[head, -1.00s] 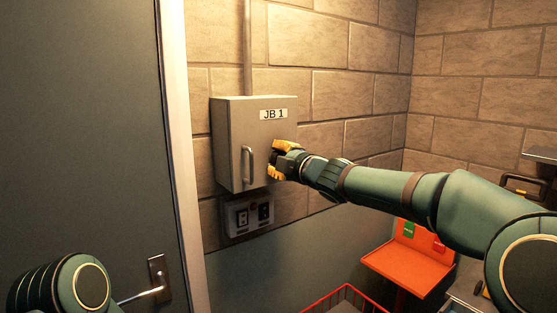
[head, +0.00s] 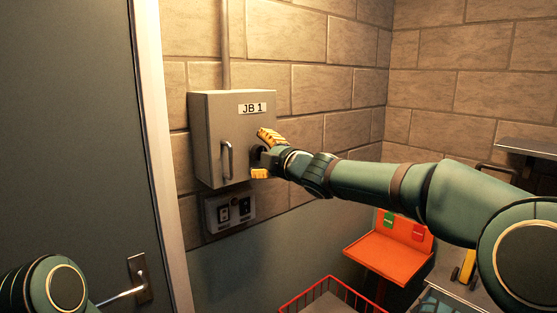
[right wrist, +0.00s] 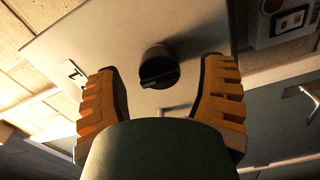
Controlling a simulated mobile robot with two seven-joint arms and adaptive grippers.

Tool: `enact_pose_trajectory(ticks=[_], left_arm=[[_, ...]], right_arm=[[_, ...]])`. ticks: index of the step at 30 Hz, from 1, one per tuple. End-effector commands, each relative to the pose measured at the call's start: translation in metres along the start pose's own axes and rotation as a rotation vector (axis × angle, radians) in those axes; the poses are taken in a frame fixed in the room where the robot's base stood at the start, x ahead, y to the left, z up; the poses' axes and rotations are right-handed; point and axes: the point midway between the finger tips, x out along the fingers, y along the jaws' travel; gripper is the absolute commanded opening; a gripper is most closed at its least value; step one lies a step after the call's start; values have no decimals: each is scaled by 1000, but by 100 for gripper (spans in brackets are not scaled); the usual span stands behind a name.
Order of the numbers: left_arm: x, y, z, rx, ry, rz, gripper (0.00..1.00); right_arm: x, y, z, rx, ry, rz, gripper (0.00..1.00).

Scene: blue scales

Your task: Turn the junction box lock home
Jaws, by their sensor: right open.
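The grey junction box (head: 215,110), labelled JB 1, hangs on the block wall, and its door looks shut. Its dark round lock (right wrist: 160,68) with a raised grip bar shows in the right wrist view; in the head view my gripper largely hides it. My right gripper (head: 263,156) is open at the box's right front, its yellow fingers apart. In the right wrist view the fingers (right wrist: 165,95) stand either side of the lock with gaps, not touching it. My left gripper is out of view; only part of my left arm shows.
A vertical door handle (head: 227,160) is left of the lock. A switch panel (head: 230,209) sits below the box. A grey door (head: 75,120) with a lever is at left. An orange stand (head: 385,253) and red wire basket (head: 300,297) are below right.

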Motion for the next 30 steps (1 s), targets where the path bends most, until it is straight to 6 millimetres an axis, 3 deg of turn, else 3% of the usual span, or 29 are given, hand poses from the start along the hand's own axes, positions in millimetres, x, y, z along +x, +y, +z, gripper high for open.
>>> enact_pose_trajectory(ticks=[9,15,21,30], left_arm=[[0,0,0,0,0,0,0],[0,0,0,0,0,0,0],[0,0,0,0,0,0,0],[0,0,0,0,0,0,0]], right_arm=[[-64,2,0,0,-2,3,70],[-92,1,0,-1,-1,2,70],[-102,0,-1,-1,1,2,70],[-102,-1,0,2,0,0,70]])
